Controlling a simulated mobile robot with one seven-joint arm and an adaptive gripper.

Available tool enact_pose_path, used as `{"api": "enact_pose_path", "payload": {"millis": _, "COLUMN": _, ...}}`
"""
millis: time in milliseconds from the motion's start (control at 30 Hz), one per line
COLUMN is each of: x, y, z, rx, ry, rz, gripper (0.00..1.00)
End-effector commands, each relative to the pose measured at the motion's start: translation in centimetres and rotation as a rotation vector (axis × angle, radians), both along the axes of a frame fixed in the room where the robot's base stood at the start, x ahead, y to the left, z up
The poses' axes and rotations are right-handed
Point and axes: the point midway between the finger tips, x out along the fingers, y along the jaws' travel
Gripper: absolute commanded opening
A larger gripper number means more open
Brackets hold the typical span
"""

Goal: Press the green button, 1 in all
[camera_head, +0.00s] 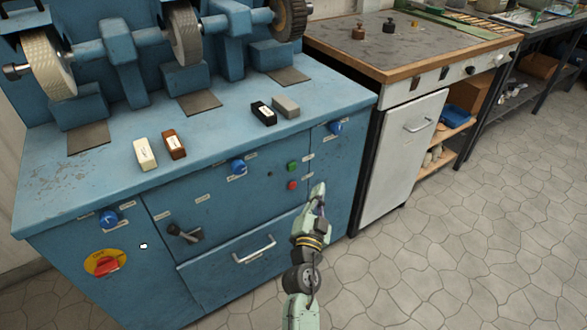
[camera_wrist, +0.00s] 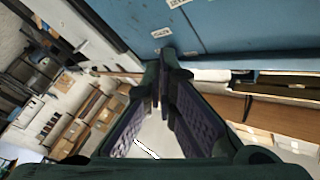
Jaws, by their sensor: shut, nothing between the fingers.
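The green button (camera_head: 292,166) sits on the front panel of the blue machine (camera_head: 215,215), just above a red button (camera_head: 292,185). My gripper (camera_head: 319,188) is in front of that panel, a little below and to the right of the two buttons in the head view. In the wrist view my gripper (camera_wrist: 160,75) is shut, with its fingertips together and nothing between them. The fingertips point toward the blue panel. Whether they touch it cannot be told. Neither button can be made out in the wrist view.
Blue knobs (camera_head: 237,167), a yellow-and-red switch (camera_head: 105,263) and a drawer handle (camera_head: 254,249) are also on the machine front. Small blocks (camera_head: 146,154) lie on its top. A workbench (camera_head: 400,55) with a white cabinet stands to the right. The tiled floor (camera_head: 470,240) at right is clear.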

Motion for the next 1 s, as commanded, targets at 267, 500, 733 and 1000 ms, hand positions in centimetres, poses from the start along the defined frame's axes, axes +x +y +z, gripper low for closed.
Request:
{"api": "enact_pose_path", "payload": {"millis": 267, "x": 0.2, "y": 0.1, "z": 0.0, "rx": -0.001, "ry": 0.0, "rz": 0.001, "gripper": 0.0}}
{"api": "enact_pose_path", "payload": {"millis": 500, "x": 2.0, "y": 1.5, "z": 0.1, "rx": -0.002, "ry": -0.002, "rz": 0.002, "gripper": 0.0}}
{"api": "enact_pose_path", "payload": {"millis": 733, "x": 4.7, "y": 3.5, "z": 0.2, "rx": -0.001, "ry": -0.002, "rz": 0.002, "gripper": 0.0}}
{"api": "enact_pose_path", "payload": {"millis": 1000, "x": 6.7, "y": 5.0, "z": -0.1, "rx": -0.001, "ry": -0.002, "rz": 0.002, "gripper": 0.0}}
